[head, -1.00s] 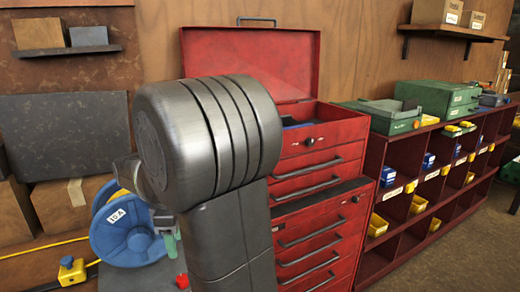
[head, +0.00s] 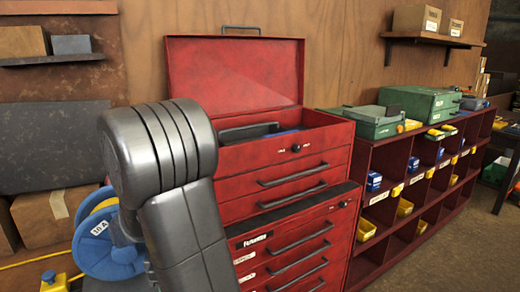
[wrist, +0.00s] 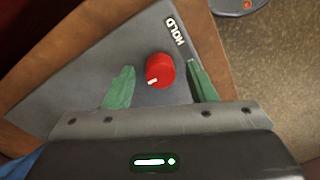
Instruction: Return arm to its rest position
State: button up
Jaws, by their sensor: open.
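My gripper (wrist: 161,70) is open in the wrist view, its two green fingers pointing up the picture. A red knob (wrist: 160,71) with a white mark shows between the fingers, with a gap on each side. The knob sits on a grey panel (wrist: 75,85) with a "HOLD" label (wrist: 175,31). I cannot tell how far the fingertips are from the panel. In the head view my grey arm fills the left centre and hides my gripper and the knob.
Behind my arm stands a red tool chest (head: 290,165) with its lid up. Red shelving (head: 385,165) with small bins runs right. A blue reel (head: 105,245) and a yellow block (head: 53,282) are at lower left. Open floor (head: 460,255) lies at right.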

notch_tip(320, 180, up, 14)
notch_tip(320, 180, down, 14)
jog(key=shift+r, duration=0.1)
jog(key=shift+m, duration=0.3)
jog(key=m, duration=1.1)
jog(key=shift+p, duration=0.3)
jog(key=shift+s+m+y, duration=0.1)
jog(key=shift+m+y, duration=0.2)
jog(key=shift+m, duration=1.9)
